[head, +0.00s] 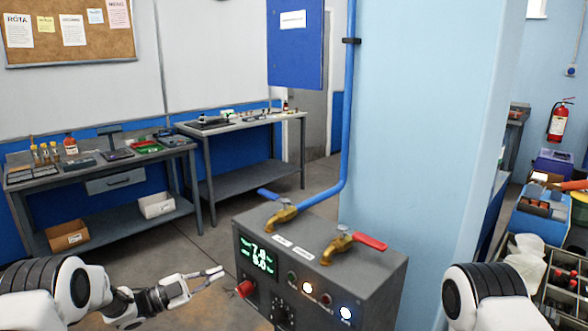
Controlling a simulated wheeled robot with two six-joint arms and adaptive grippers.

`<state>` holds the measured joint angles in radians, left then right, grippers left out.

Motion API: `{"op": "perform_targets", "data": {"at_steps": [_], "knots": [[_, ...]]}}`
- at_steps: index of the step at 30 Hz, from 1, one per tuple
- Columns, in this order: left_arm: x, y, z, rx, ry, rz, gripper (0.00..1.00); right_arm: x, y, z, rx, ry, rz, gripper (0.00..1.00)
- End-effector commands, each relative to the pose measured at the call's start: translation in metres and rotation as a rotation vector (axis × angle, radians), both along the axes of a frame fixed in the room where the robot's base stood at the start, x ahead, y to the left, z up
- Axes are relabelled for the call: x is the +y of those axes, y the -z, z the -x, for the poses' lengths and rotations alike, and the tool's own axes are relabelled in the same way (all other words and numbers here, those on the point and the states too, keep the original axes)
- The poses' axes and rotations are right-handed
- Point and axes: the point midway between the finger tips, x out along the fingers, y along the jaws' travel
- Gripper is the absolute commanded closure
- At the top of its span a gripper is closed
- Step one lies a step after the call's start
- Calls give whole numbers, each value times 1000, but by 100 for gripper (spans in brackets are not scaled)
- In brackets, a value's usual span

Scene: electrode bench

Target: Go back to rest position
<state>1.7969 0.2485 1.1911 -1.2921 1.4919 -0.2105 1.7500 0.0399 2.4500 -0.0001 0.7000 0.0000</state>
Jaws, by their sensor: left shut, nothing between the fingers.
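My left gripper (213,274) is at the end of the left arm, which reaches in from the lower left. Its fingers are shut with nothing between them. It is to the left of a grey control box (375,283) and looks apart from it. Its fingertips point toward the red knob (245,288) on the box's side. My right arm shows at the lower right as a white and black link. My right gripper is out of the picture.
The box has a green display (258,254), a blue-handled valve (281,212), a red-handled valve (342,246) and a blue pipe. A workbench (100,180) with tools and a second bench (250,125) stand behind. Crates (540,225) fill the right side. Floor between is clear.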

Motion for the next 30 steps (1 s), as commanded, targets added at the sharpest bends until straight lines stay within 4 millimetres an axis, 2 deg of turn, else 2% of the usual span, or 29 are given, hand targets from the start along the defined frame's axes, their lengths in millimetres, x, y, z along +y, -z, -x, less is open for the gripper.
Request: {"op": "perform_targets", "data": {"at_steps": [1,2,3,5,6,8,9,11,12,14,15,18,21,24,30], "knots": [[-16,33,14,150,-59,38,100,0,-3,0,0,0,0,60],[-23,56,23,251,-108,57,100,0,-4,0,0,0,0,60],[-30,87,40,390,-181,73,100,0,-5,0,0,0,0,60],[-34,131,71,595,-292,80,100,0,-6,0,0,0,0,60],[-35,158,95,724,-366,74,100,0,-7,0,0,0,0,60],[-32,194,137,910,-476,52,100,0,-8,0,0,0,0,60],[-27,215,168,1028,-551,31,100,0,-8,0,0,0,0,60],[-18,239,217,1195,-661,-9,100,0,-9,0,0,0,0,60],[-10,251,250,1300,-737,-38,100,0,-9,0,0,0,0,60],[2,263,302,1449,-853,-89,100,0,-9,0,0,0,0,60],[12,267,336,1541,-931,-121,100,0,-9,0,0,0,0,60],[33,266,406,1728,-1112,-187,100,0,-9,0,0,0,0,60],[48,260,450,1845,-1246,-227,100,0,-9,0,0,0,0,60],[55,261,464,1907,-1329,-233,100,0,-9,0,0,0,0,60],[54,261,465,1915,-1329,-229,100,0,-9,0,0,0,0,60]]}}
